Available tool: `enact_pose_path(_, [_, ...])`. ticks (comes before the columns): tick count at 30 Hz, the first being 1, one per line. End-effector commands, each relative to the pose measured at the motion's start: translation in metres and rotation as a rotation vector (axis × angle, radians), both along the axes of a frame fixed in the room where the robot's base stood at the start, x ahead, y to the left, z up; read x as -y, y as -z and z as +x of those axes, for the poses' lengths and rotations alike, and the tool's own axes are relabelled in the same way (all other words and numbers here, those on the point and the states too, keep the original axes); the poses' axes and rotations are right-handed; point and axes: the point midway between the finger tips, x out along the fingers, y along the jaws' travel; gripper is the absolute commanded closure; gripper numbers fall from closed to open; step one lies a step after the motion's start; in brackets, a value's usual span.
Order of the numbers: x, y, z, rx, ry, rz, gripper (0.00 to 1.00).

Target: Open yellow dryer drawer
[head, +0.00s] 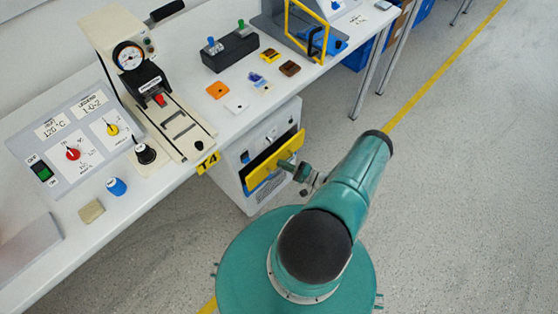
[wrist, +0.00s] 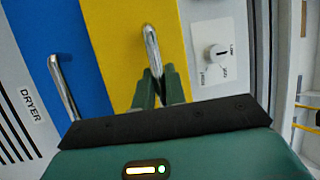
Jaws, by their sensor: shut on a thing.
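The white dryer cabinet (head: 232,188) stands under the table in the head view. Its yellow drawer front (head: 262,176) stands out from the cabinet, with a dark gap behind it. In the wrist view the yellow drawer front (wrist: 125,40) fills the middle and carries a curved metal handle (wrist: 151,45). My gripper (wrist: 158,82) is shut on the lower part of this handle. In the head view my gripper (head: 289,165) reaches the front from the right, and its fingers are too small to make out clearly.
In the wrist view, a blue front (wrist: 60,35) with its own handle (wrist: 62,85) is at left. A white panel with a knob (wrist: 216,53) is at right. The table (head: 205,185) overhangs the cabinet. Open floor (head: 460,200) lies to the right.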

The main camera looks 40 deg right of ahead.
Motion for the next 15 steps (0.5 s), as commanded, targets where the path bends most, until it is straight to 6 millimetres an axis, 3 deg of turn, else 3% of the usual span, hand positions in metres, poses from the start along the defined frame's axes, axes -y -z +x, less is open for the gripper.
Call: enact_pose_path(15, [0.005,0.000,-0.140,-0.001,0.004,-0.001,1.00])
